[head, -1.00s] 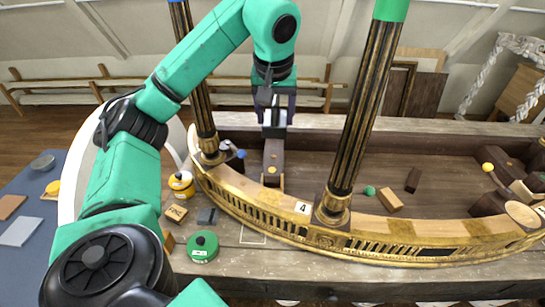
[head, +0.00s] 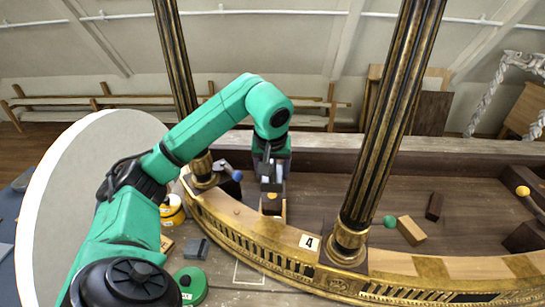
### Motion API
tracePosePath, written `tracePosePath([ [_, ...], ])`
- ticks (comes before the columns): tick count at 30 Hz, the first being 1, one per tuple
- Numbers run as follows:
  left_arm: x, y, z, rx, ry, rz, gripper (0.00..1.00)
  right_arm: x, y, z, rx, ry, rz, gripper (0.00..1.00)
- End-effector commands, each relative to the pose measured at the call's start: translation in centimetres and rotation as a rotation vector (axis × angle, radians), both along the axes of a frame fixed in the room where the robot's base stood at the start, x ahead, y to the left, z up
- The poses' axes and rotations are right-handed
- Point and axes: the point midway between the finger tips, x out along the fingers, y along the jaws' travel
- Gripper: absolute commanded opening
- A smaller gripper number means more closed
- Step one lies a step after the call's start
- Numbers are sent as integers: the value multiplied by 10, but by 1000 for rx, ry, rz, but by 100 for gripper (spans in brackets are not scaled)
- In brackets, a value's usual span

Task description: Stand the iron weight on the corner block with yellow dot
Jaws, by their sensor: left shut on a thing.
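My left gripper (head: 272,172) reaches in over the console's far left part, behind the gilt front rail. It is shut on a small dark piece, seemingly the iron weight (head: 271,186); the fingers hide much of it. Directly below in the picture is a dark brown corner block (head: 271,206) with a yellow dot (head: 271,195) on it. The weight looks upright and close to the block, but I cannot tell whether they touch. My right gripper is not in view.
Two dark gilt columns stand on the curved rail (head: 270,250), the right one (head: 375,130) near the number 4 tag (head: 309,242). A blue ball (head: 238,176) is left of the gripper.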

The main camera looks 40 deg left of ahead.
Motion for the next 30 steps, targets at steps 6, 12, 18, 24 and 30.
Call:
tracePosePath([
  [6,0,0,-28,0,-2,1,0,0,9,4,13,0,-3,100],
  [12,1,0,-36,-1,-8,0,0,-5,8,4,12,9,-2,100],
  [18,0,0,-38,-1,-2,-1,100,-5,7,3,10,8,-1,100],
  [24,0,0,-38,-1,-2,-1,100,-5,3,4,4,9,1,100],
  [30,-3,-4,-21,-2,-7,-2,100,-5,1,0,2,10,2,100],
])
